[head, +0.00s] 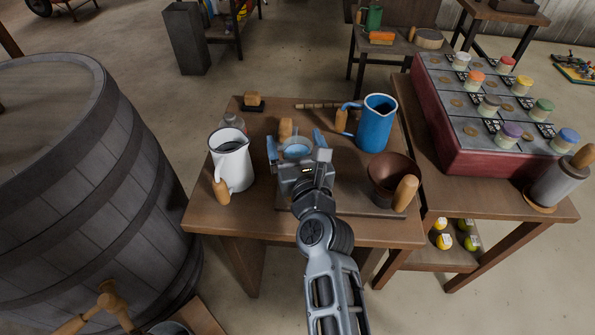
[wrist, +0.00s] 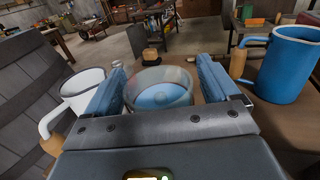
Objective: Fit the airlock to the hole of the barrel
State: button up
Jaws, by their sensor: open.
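The barrel (head: 95,150) is grey wood with dark hoops and stands at the left in the head view. No hole shows on its visible top. My gripper (head: 296,145) is over the wooden table, its blue fingers apart. A round, clear cup-like thing with blue in it (wrist: 160,92) shows between the fingers in the wrist view, apparently not clamped. I cannot tell for sure whether it is the airlock. A small clear jar-like thing (head: 233,121) stands behind the white pitcher (head: 232,160); it also shows in the wrist view (wrist: 117,67).
A blue pitcher (head: 376,124) and a brown pot with a wooden handle (head: 392,178) stand to the right of my gripper. A wooden tap (head: 107,300) sticks out of the barrel's front. A red case with coloured jars (head: 470,150) is on the right table.

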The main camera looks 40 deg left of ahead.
jog(key=c, duration=1.5)
